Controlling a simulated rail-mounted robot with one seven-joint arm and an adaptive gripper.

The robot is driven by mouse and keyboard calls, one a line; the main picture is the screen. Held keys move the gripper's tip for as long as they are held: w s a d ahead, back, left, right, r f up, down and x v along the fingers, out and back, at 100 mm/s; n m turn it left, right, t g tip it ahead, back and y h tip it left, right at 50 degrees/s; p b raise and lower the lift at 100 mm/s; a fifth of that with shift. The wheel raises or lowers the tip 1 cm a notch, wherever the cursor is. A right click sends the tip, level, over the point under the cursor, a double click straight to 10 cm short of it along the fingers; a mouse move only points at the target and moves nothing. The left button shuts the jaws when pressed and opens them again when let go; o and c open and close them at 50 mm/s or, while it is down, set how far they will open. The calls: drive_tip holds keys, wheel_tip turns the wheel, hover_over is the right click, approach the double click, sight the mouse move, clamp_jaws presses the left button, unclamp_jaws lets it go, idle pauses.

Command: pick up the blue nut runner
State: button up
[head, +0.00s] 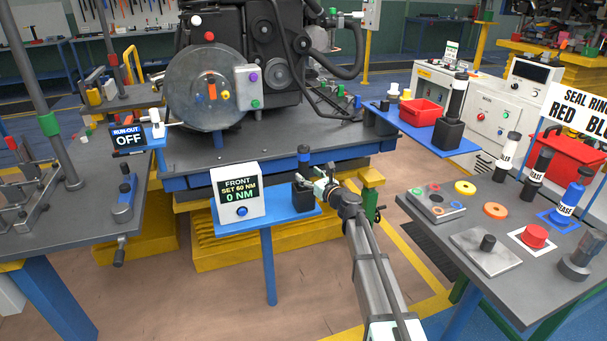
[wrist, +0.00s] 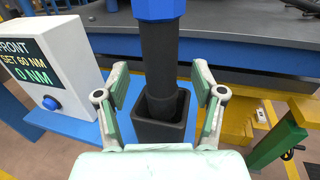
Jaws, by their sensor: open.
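The blue nut runner (wrist: 158,45), a dark upright cylinder with a blue upper part, stands in a square black holder (wrist: 165,130) in the wrist view. In the head view the nut runner (head: 304,156) shows small, upright in the holder (head: 303,199) on a small blue stand. My gripper (wrist: 161,88) is open, with one pale green finger on each side of the shaft, and gaps show between fingers and shaft. In the head view my gripper (head: 318,184) is at the holder's right side. The nut runner's lower end is hidden inside the holder.
A white FRONT display box (head: 238,194) reading 0 NM stands left of the holder on the same stand. A large engine assembly (head: 270,60) is behind. The right bench (head: 465,222) carries rings and several upright tools.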

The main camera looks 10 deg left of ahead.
sight(306, 173)
drive_tip(key=x, duration=0.3)
drive_tip(key=shift+w+a, duration=0.15)
drive_tip(key=shift+w, duration=0.1)
drive_tip(key=shift+c, duration=0.3)
clamp_jaws()
drive_tip(key=shift+r, duration=0.2)
wheel_tip(306, 173, up, 20)
drive_tip(key=p, duration=0.2)
drive_tip(key=shift+f+p, duration=0.15)
drive_tip(key=shift+p, duration=0.15)
drive_tip(key=c, duration=0.8)
unclamp_jaws()
clamp_jaws()
